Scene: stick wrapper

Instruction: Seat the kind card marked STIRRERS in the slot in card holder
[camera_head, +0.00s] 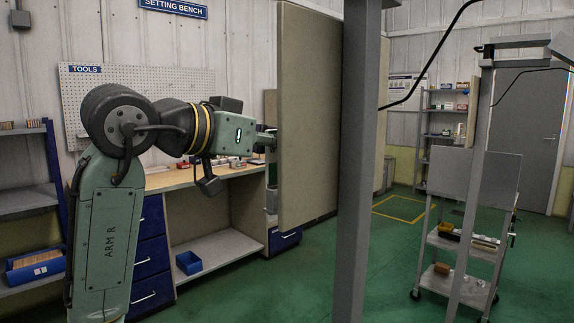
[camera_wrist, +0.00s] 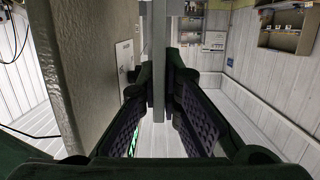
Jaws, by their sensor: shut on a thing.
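My gripper reaches the left edge of the large beige panel (camera_head: 308,120) in the head view, where its fingertips are hidden. In the wrist view my gripper (camera_wrist: 158,85) is shut with a narrow grey upright piece (camera_wrist: 158,50) between its fingers. This piece is seen edge-on, so I cannot tell whether it is the card; no STIRRERS lettering shows. The beige panel (camera_wrist: 80,60) stands close on the left there, and a pale flat plate (camera_wrist: 124,58) sits on its face. I cannot tell whether that plate is the card holder.
A grey post (camera_head: 355,160) stands just right of the panel. A bench (camera_head: 205,175) with blue drawers is behind my arm. A grey trolley (camera_head: 460,240) stands at right, with shelves (camera_head: 440,125) behind it. Open green floor lies between.

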